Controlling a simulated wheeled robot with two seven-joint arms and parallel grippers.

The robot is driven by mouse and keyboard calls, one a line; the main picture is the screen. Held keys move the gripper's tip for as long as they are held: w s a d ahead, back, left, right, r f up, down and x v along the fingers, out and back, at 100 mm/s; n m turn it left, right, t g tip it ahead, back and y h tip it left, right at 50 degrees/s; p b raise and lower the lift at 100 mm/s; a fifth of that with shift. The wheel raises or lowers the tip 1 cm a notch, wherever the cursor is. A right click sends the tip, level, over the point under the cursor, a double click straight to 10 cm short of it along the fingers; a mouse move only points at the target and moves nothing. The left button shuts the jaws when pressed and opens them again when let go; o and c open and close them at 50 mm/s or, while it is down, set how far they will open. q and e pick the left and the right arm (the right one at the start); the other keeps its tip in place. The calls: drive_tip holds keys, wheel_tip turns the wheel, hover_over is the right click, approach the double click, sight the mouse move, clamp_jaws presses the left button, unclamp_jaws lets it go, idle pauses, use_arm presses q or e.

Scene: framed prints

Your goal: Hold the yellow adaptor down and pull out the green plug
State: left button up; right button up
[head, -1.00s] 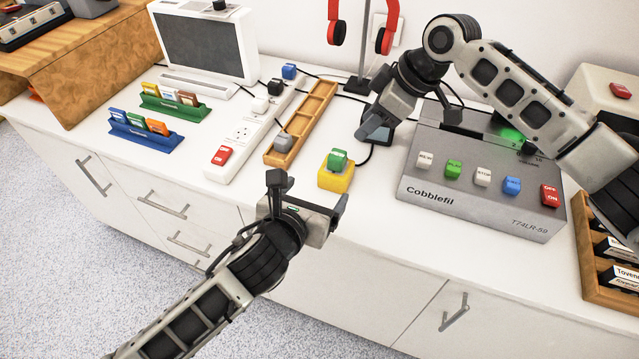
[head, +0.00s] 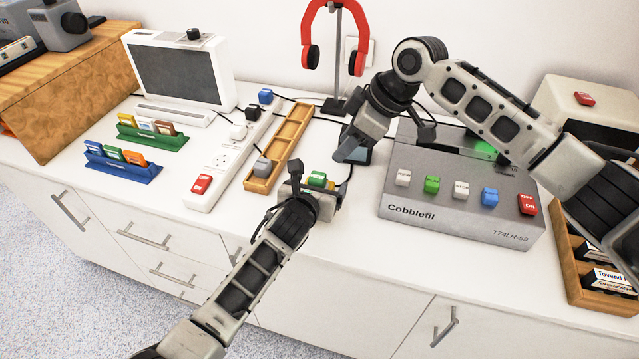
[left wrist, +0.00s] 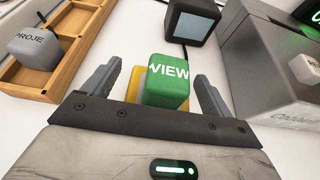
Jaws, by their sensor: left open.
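The green plug (left wrist: 168,82), marked VIEW, sits on top of the yellow adaptor (left wrist: 135,84) in the left wrist view. In the head view the plug (head: 317,178) shows just behind my left gripper (head: 319,184), which hides most of the adaptor. My left gripper is open, with one finger on each side of the adaptor and plug; gaps show between the fingers and the plug. My right gripper (head: 352,146) hangs to the right and behind the plug, in front of a small dark-faced box. Its fingers are too unclear to tell open from shut.
A wooden tray (head: 259,186) with a grey plug (head: 262,166) lies left of the adaptor, beside a white power strip (head: 203,203). The grey Cobblefil device (head: 455,212) stands to the right. A headphone stand (head: 340,60) is behind. The counter front is clear.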

use_arm(q)
drive_tip(key=shift+w+d+f, duration=0.1)
drive_tip(key=shift+w+d, duration=0.05)
drive_tip(key=c, duration=1.3)
drive_tip(key=shift+o, duration=0.2)
